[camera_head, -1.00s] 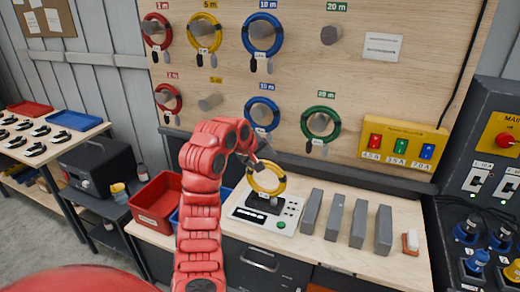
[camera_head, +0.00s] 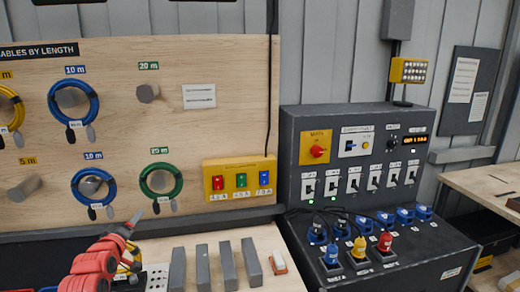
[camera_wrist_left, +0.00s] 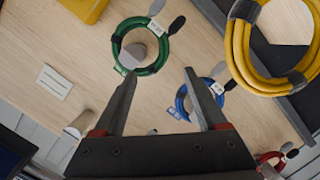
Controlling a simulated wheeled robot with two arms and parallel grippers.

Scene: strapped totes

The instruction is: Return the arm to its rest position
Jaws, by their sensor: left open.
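My left arm, red and segmented, enters at the bottom left of the head view. Its gripper (camera_head: 133,222) is raised above the bench's left part, below the green cable coil. In the left wrist view the gripper (camera_wrist_left: 155,85) has its two dark fingers spread, with nothing between them. A yellow cable coil (camera_wrist_left: 240,60) shows large at the upper right there, outside the fingers. In the head view the arm mostly hides this coil (camera_head: 122,267). My right gripper is not in view.
Green (camera_head: 160,198) and blue (camera_head: 55,103) coils hang on the wooden pegboard (camera_head: 225,140). Several grey blocks (camera_head: 203,267) stand on the bench, right of the arm. A dark control panel (camera_head: 292,165) with plugs and switches stands further right.

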